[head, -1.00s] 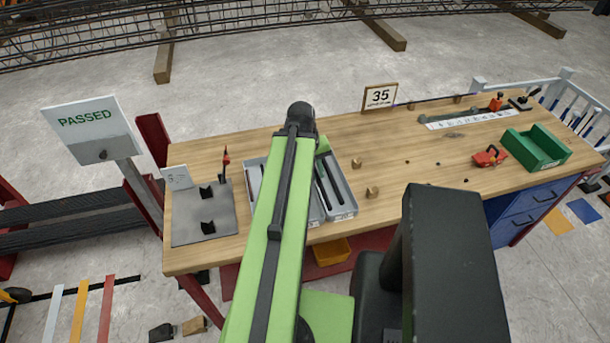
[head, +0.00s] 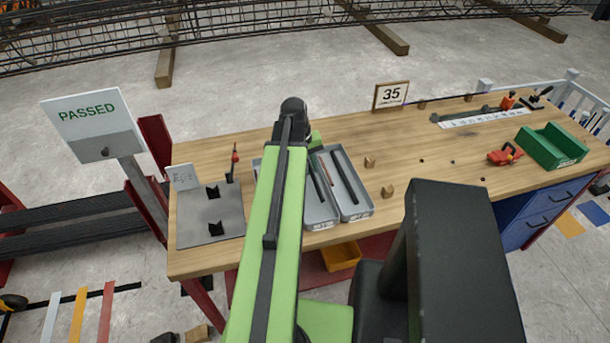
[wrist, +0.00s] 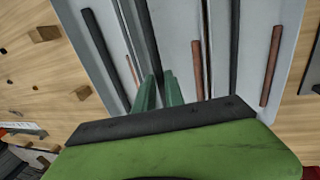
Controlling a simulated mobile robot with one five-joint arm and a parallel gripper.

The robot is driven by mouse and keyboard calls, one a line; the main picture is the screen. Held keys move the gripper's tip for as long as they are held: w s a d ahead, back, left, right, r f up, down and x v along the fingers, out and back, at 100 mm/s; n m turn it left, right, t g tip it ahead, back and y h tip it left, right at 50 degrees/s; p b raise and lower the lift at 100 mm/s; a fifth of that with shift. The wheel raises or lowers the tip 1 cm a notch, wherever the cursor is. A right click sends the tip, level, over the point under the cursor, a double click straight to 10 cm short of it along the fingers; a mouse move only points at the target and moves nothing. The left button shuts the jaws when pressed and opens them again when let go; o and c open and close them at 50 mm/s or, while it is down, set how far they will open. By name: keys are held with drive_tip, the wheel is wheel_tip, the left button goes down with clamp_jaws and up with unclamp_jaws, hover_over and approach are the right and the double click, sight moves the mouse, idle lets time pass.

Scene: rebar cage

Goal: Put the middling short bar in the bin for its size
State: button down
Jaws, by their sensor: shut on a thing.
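In the wrist view my gripper (wrist: 158,92) has its green fingers closed on a dark bar (wrist: 151,40), which runs away from the fingertips over the grey bins. I cannot tell whether the bar touches the bin below. Other dark bars (wrist: 105,50) and short reddish-brown bars (wrist: 271,65) lie in the bins around it. In the head view the grey bins (head: 370,209) stand side by side at the bench's front, left of its middle. My arm hides the left ones, my fingers and the held bar. The bins' size labels are too small to read.
The wooden bench (head: 440,170) has small wooden blocks (head: 388,191) right of the bins. A grey plate (head: 205,232) with black holders lies at left. A red clamp (head: 505,154) and green bin (head: 553,147) stand at right. A "35" sign (head: 391,95) stands at the back edge.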

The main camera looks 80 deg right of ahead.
sight(311, 184)
drive_tip(key=b+x, duration=0.3)
drive_tip(key=x, duration=0.1)
drive_tip(key=shift+w+a+f+b, duration=0.1)
drive_tip(key=shift+w+f+b, duration=0.05)
drive_tip(key=shift+w+b, duration=0.15)
drive_tip(key=shift+w+a+r, duration=0.1)
drive_tip(key=shift+w+r, duration=0.1)
drive_tip(key=shift+w, duration=0.1)
drive_tip(key=shift+f+b, duration=0.4)
drive_tip(key=shift+f, duration=0.25)
drive_tip(key=c, duration=1.4)
unclamp_jaws()
drive_tip(key=shift+r, duration=0.1)
drive_tip(key=shift+r, duration=0.1)
drive_tip(key=p+v, duration=1.3)
drive_tip(key=shift+s, duration=0.2)
drive_tip(key=shift+s, duration=0.15)
